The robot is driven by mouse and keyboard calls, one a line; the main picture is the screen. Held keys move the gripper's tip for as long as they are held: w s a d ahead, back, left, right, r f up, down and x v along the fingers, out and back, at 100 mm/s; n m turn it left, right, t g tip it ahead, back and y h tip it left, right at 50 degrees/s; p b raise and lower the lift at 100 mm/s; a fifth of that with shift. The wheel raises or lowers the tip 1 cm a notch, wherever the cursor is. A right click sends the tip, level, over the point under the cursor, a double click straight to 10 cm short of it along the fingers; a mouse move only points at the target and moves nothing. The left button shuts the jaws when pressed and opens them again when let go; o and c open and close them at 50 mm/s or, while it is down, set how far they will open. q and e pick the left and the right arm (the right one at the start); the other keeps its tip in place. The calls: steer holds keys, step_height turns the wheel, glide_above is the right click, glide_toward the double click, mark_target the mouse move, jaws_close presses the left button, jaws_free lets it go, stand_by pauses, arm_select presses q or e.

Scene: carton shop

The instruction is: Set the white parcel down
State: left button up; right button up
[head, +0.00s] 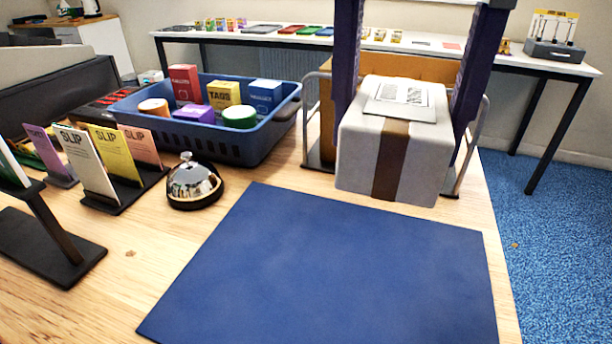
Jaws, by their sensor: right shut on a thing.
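The white parcel (358,158) has a brown tape band down its front and a printed label (402,94) on top. My right gripper (408,128) reaches down from above with its two dark fingers on either side of the parcel and is shut on it. The mat is bare. My left gripper is not in view.
A metal-framed rack (307,110) with brown board stands behind the parcel. A chrome bell (193,182) is left of the mat. A blue basket (240,150) of small boxes and tubs and a slip holder (128,196) stand farther left. The table's right edge is close to the mat.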

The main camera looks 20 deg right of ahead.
mark_target(364, 285)
step_height(364, 285, down, 16)
steer(key=shift+r+b, duration=0.1)
steer(key=shift+b, duration=0.75)
steer(key=o, duration=1.5)
step_height(364, 285, up, 12)
steer(key=shift+r+p, duration=0.1)
steer(key=shift+p, duration=0.6)
